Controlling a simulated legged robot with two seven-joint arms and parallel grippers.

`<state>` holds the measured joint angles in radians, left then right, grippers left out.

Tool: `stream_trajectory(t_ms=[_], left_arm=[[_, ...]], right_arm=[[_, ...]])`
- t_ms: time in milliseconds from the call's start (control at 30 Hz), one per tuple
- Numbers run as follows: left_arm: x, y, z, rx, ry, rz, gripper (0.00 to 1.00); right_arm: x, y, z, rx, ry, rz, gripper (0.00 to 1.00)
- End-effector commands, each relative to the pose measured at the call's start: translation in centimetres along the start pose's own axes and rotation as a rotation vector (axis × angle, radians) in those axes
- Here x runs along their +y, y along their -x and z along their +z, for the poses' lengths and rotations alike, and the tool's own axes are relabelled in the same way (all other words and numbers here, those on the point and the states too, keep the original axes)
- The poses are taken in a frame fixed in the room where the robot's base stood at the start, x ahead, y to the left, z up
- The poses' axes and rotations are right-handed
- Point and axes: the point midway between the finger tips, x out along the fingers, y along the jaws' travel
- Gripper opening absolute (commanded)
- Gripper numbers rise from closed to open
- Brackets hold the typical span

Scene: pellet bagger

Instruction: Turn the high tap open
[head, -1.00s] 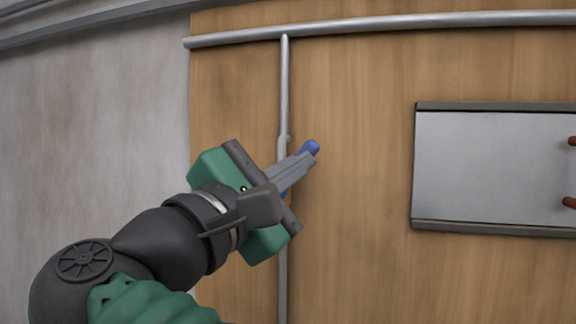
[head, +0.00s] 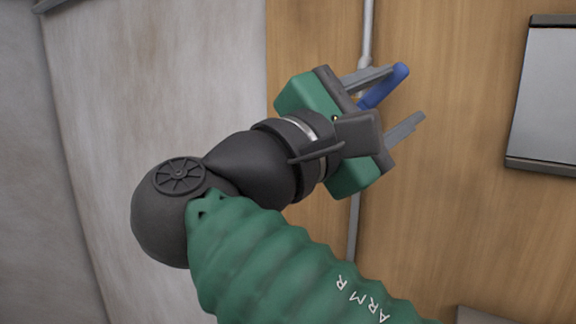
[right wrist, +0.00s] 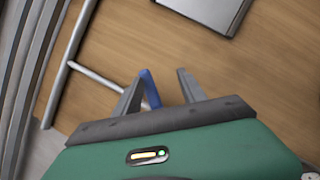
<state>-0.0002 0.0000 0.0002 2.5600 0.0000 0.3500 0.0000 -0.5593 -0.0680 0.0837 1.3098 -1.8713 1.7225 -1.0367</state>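The tap's blue lever (head: 385,86) sits on the thin grey vertical pipe and slants up to the right in the head view. My right gripper (head: 408,92) is open around it. The lever lies between the two fingers, close beside the upper finger, and the other finger is well clear of it. In the right wrist view, the blue lever (right wrist: 150,90) shows right beside the left finger of my right gripper (right wrist: 160,74). I cannot tell whether they touch. The tap's body is mostly hidden behind the gripper. My left gripper is not in view.
The vertical pipe (head: 367,35) runs down a wooden panel (head: 450,200). A grey plate with dark edges (head: 545,105) is fixed on the panel at the right. A grey wall (head: 160,80) stands at the left. A thicker pipe (right wrist: 68,62) crosses the right wrist view.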

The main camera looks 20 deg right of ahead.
Motion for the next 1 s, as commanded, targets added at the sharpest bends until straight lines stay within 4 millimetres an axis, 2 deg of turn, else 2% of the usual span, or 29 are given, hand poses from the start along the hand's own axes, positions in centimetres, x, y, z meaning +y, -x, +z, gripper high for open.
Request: stream_trajectory(t_ms=[33, 300, 900, 1000], left_arm=[[0.0, -0.1, 0.0, 0.000, 0.000, 0.000, 0.42], [0.0, -0.2, 0.1, 0.000, 0.000, 0.000, 0.42], [0.0, 0.2, 0.0, 0.000, 0.000, 0.000, 0.42], [0.0, -1.1, 0.2, 0.000, 0.000, 0.000, 0.42]], right_arm=[[-0.1, 0.6, -0.7, 0.008, 0.014, -0.002, 0.42], [0.2, 4.2, -0.2, 0.003, 0.011, 0.007, 0.42], [-0.2, 9.1, 0.1, 0.001, 0.006, 0.007, 0.42], [-0.6, 9.7, -0.2, 0.001, 0.002, 0.010, 0.42]])
